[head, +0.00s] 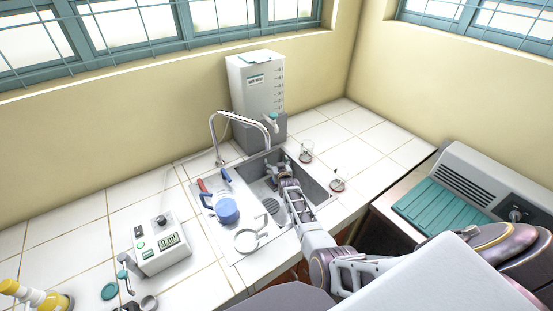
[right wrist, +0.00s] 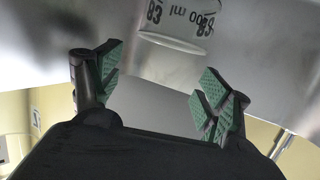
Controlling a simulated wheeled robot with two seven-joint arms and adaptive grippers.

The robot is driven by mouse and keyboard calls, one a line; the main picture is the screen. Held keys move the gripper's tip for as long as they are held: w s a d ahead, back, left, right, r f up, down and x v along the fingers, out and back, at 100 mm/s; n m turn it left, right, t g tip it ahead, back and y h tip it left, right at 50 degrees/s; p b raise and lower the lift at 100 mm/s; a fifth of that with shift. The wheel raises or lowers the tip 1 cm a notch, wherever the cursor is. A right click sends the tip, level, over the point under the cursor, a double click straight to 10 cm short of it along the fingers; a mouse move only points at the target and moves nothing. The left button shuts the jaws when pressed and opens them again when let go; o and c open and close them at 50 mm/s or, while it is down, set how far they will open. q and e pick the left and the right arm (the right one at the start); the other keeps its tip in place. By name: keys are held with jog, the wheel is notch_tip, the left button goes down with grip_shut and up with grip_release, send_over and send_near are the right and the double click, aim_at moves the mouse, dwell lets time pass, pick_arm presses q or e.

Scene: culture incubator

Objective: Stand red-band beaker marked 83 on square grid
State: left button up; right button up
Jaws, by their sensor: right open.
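My right gripper (head: 279,174) reaches down into the sink in the head view. In the right wrist view my right gripper (right wrist: 160,82) is open, with its green-padded fingers apart and nothing between them. A clear beaker marked 83 (right wrist: 178,28) shows at the top of that view, beyond the fingertips and apart from them. Its print appears upside down, and its upper part is cut off by the frame. No red band can be made out on it. I cannot tell which surface is the square grid. My left gripper is not in view.
The metal sink (head: 318,191) has a curved tap (head: 214,130) behind it. Small glass vessels (head: 306,153) (head: 338,182) stand on the tiles to its right. A teal ribbed surface (head: 440,210) is at right.

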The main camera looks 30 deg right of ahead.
jog(key=shift+r, duration=1.9)
